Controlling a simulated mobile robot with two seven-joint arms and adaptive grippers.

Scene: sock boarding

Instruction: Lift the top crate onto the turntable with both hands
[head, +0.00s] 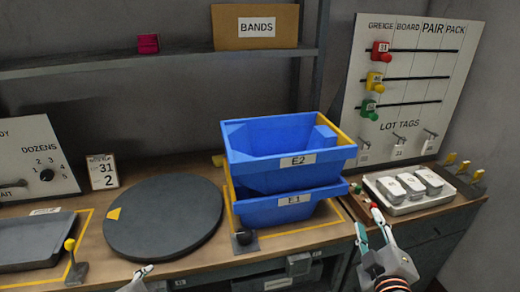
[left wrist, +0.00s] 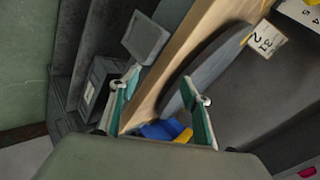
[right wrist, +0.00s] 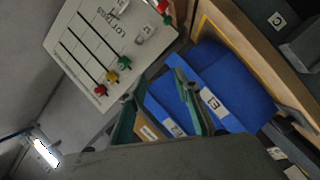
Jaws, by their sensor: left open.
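The top blue crate, labelled E2 (head: 272,172), sits in the lower blue crate, labelled E1 (head: 290,207), on the bench. The dark round turntable (head: 163,215) lies left of them, bare except for a yellow mark. My right gripper (head: 368,222) is open and empty, front right of the crates and apart from them. In the right wrist view the crates (right wrist: 225,75) show beyond its fingers. My left gripper (head: 140,276) is open, only partly visible at the bottom edge in front of the turntable. In the left wrist view its fingers (left wrist: 162,82) stand apart with nothing between them.
A tray with white blocks (head: 400,206) stands right of the crates. A black-knobbed stand (head: 243,238) is at their front. A grey tray (head: 32,246) and yellow-knobbed lever (head: 72,256) are at left. A shelf (head: 150,64) runs above the bench.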

